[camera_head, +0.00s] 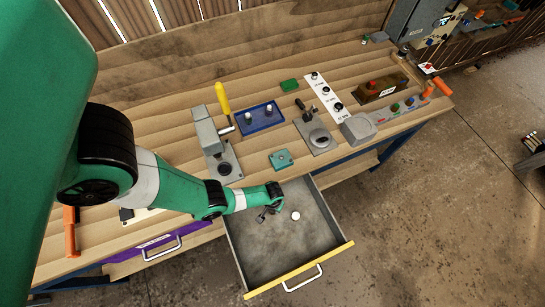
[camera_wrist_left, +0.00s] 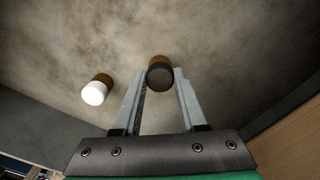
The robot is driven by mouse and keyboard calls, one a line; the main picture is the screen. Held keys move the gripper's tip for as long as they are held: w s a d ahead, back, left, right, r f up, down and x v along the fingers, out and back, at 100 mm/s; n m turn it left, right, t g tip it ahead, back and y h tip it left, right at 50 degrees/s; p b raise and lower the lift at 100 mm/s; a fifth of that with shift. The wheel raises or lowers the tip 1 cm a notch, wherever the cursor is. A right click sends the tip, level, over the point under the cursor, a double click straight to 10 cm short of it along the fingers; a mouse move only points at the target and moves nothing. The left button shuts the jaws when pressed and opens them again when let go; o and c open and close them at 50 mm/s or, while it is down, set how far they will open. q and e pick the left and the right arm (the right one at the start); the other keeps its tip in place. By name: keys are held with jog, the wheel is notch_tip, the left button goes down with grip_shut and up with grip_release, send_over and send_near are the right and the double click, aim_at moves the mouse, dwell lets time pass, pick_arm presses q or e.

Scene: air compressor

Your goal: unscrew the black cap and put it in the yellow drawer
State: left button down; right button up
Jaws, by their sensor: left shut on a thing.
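The yellow-fronted drawer (camera_head: 299,269) is pulled open below the bench edge. My left gripper (camera_head: 265,214) reaches down over the inside of the drawer. In the left wrist view, the left gripper (camera_wrist_left: 160,82) is shut on the black cap (camera_wrist_left: 160,77), a round piece with a dark face and a brownish-gold side, held between the fingertips above the drawer floor. A white cap (camera_head: 295,215) is in the drawer, right of the gripper; the left wrist view also shows this white cap (camera_wrist_left: 95,92), with a brownish-gold lower part. The black cap's height above the floor is unclear. My right gripper is not in view.
A purple drawer (camera_head: 157,245) is at the left. On the bench are a grey press with a yellow lever (camera_head: 222,98), a blue tray (camera_head: 258,118), a teal block (camera_head: 282,159) and a grey clamp base (camera_head: 318,138). Most of the drawer floor is free.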

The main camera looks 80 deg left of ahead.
pick_arm(q)
jog(key=shift+f+b, duration=0.65)
jog(key=shift+c, duration=1.9)
grip_release()
jog(key=shift+r, duration=0.1)
notch_tip(320, 180, up, 5)
jog(key=p, duration=0.5)
jog(key=shift+f, duration=0.25)
jog(key=shift+r, duration=0.1)
